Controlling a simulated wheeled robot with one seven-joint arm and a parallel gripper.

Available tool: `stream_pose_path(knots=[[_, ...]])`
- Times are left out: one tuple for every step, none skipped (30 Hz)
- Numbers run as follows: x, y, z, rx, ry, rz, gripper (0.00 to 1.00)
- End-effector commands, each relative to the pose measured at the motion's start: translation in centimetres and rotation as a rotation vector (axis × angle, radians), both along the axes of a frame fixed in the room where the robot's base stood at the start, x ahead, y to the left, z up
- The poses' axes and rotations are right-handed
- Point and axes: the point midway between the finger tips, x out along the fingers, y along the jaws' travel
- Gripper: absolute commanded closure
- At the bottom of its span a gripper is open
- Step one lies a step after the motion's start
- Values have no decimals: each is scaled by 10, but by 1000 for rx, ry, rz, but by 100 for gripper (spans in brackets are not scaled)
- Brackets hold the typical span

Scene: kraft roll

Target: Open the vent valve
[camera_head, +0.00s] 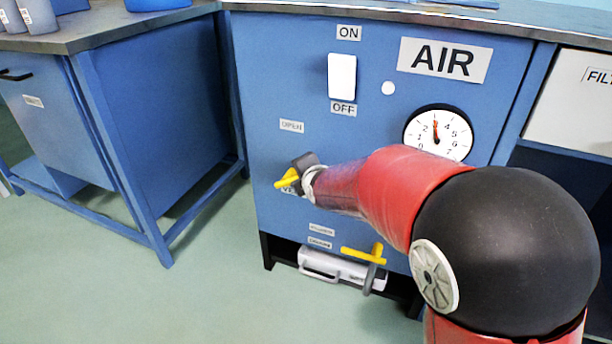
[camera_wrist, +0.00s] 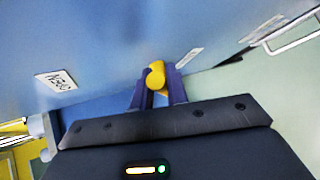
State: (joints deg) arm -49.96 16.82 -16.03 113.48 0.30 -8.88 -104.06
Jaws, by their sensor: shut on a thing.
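A yellow valve handle (camera_head: 286,179) is on the front of the blue AIR cabinet, below the OPEN label (camera_head: 291,126). My gripper (camera_head: 303,168) is at this handle, reaching in from the right. In the wrist view the two dark fingers of my gripper (camera_wrist: 158,88) are closed on either side of the yellow handle (camera_wrist: 155,72). The label behind the handle is mostly hidden by the gripper. A second yellow handle (camera_head: 362,256), with a grey stem, is lower right; my gripper is apart from it.
The AIR cabinet also carries an ON/OFF switch (camera_head: 342,76), a round gauge (camera_head: 438,133) with its needle near the top, and a white round button (camera_head: 388,88). A white case (camera_head: 340,270) sits low under the cabinet. A blue bench (camera_head: 145,120) is left; green floor between is clear.

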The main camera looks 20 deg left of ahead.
Motion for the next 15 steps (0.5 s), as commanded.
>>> stream_pose_path(knots=[[1, 0, 1, 2, -2, -2, 82], [1, 0, 1, 2, -2, -2, 78], [1, 0, 1, 2, -2, -2, 73], [1, 0, 0, 2, -2, -1, 69], [1, 0, 0, 2, -2, -1, 65], [1, 0, 0, 2, -2, -1, 63], [1, 0, 0, 2, -2, -1, 63], [1, 0, 0, 2, -2, -1, 63], [0, 0, 0, 1, -1, -1, 63], [0, 0, 0, 1, -1, -1, 63], [0, 0, 0, 1, -1, -1, 63], [0, 0, 0, 1, -1, -1, 63], [0, 0, 0, 1, -1, -1, 63], [0, 0, 1, 2, -1, 0, 63], [-2, -1, 2, 1, -1, 1, 63]])
